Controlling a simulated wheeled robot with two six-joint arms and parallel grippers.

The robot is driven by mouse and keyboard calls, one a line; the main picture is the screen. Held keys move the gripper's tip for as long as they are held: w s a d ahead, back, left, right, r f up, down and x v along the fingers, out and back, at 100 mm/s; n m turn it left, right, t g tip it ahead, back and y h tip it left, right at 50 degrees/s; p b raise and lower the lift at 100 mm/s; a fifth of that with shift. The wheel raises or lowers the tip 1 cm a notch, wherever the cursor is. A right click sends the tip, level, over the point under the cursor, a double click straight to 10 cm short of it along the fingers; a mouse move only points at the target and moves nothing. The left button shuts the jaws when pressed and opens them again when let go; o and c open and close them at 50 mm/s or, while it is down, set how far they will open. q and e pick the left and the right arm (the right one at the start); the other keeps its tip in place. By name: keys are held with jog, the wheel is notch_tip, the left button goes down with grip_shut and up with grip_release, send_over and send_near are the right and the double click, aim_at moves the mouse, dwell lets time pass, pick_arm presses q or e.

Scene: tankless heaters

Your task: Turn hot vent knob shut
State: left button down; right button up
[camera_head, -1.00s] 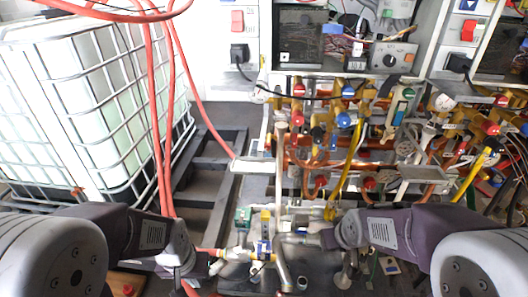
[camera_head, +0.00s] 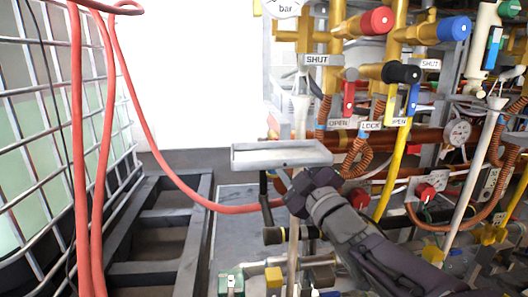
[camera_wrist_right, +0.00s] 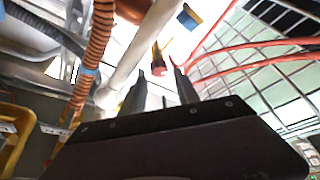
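Two vent valves show in the head view. One has a red handle (camera_head: 349,98) hanging down between a SHUT label (camera_head: 317,60) and an OPEN label (camera_head: 339,124). The other has a blue handle (camera_head: 413,98) hanging near its own SHUT and OPEN labels. I cannot tell from any label which is the hot one. My right arm rises below them, its fingertips not clear in the head view. In the right wrist view my right gripper (camera_wrist_right: 162,88) is open, with a red-tipped piece beyond and between its fingers, apparently the red handle. My left gripper is out of view.
A grey tray (camera_head: 282,154) stands just above my right wrist. Red hoses (camera_head: 90,150) hang at left beside a caged tank (camera_head: 40,130). Orange corrugated pipes, a red knob (camera_head: 377,20) and a black knob (camera_head: 400,73) crowd the valves.

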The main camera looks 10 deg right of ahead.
aim_at(271, 138)
jog(key=b+x, duration=0.2)
jog(key=x, duration=0.7)
jog(key=shift+d, duration=0.1)
jog(key=shift+c, duration=0.3)
grip_shut()
